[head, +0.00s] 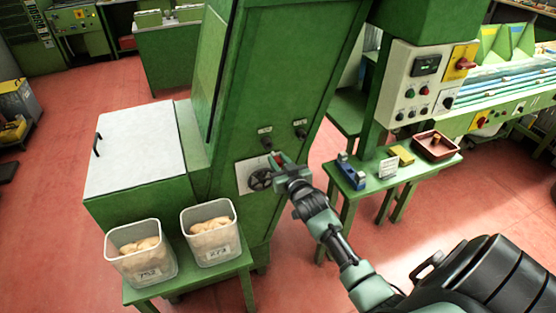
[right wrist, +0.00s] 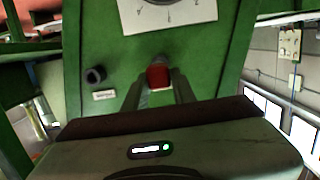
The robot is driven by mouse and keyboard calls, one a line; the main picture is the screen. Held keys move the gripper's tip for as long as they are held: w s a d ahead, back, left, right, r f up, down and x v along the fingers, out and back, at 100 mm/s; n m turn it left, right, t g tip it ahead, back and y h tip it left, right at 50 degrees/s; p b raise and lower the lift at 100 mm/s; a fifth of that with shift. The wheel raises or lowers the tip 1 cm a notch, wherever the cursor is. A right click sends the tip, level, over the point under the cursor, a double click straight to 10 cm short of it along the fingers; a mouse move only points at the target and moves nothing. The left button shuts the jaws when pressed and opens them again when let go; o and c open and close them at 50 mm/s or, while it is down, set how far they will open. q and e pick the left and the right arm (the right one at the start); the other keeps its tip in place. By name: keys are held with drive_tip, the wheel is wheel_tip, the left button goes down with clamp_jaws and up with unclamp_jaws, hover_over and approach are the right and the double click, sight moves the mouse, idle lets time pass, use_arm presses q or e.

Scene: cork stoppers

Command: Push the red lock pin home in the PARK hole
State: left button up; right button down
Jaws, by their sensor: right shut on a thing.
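The red lock pin (right wrist: 158,77) is between the two fingers of my right gripper (head: 281,162), which is shut on it. In the head view the pin's red (head: 279,158) shows at the fingertips, in front of the green machine panel beside the black handwheel (head: 260,180). Two dark round fittings, left (head: 266,142) and right (head: 301,133), sit above it with small labels too small to read. One fitting also shows left of the pin in the right wrist view (right wrist: 95,75). I cannot tell which is PARK or whether the pin's tip is in a hole. My left gripper is not in view.
The handwheel's white plate (right wrist: 170,18) is close to my right gripper. Two clear bins (head: 141,262) of corks stand on a green bench at lower left. A green side table (head: 371,184) with a red-brown tray (head: 433,152) stands right of the machine.

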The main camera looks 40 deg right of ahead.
drive_tip(key=p+v, duration=0.2)
drive_tip(key=v, duration=0.1)
drive_tip(key=shift+f, duration=0.15)
drive_tip(key=shift+s+a, duration=0.1)
drive_tip(key=shift+s, duration=0.4)
drive_tip(key=shift+f, duration=0.1)
